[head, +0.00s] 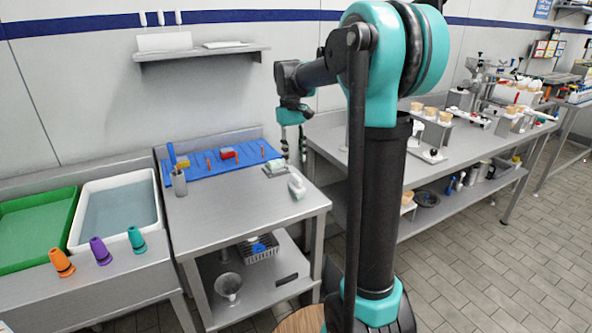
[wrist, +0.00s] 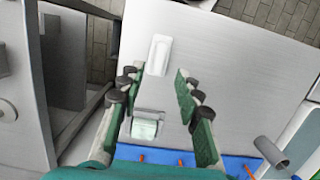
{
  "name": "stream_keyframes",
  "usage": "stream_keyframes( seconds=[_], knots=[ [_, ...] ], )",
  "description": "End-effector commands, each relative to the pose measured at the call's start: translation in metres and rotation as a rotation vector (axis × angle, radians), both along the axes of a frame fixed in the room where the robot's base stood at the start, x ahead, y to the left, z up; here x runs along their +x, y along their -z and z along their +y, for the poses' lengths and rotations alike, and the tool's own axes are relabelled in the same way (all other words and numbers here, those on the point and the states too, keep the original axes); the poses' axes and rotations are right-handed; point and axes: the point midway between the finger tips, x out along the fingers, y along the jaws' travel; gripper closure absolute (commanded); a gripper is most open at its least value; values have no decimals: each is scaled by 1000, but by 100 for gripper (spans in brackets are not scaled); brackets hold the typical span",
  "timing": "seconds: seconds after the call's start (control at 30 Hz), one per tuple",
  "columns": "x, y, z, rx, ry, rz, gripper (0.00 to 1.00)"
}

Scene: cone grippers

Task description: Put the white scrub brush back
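The white scrub brush (head: 296,186) lies on the steel table (head: 240,217), near its right side. In the wrist view the brush (wrist: 158,55) lies near the fingertips, with bare metal around it. My gripper (head: 294,150) hangs above the back right of the table. In the wrist view my gripper (wrist: 156,80) has its two green fingers spread wide with nothing between them. A small grey holder (head: 275,171) with a pale green block stands behind the brush; this holder (wrist: 147,125) also shows between the finger bases in the wrist view.
A blue mat (head: 205,167) with orange pegs and a red block lies along the wall. A grey cup (head: 179,183) holds a blue-handled tool. Left are a white basin (head: 83,247) and orange, purple and teal cones. The table's front middle is clear; another steel bench (head: 327,140) stands right.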

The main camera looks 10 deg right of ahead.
Motion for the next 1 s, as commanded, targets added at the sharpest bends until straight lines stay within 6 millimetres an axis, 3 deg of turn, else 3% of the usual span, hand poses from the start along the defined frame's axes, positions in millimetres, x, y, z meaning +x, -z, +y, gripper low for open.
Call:
stream_keyframes(
  seconds=[0.1,0.27,0.43,0.53,0.67,1.0],
  knots=[
    [3,-20,1,0,0,0,66],
    [6,-37,2,0,0,0,66],
    [6,-41,2,0,0,-1,66],
    [1,-34,0,2,10,-17,66],
    [-26,-2,-10,11,50,-87,66],
    [-151,129,-36,56,215,-375,66]
  ],
)
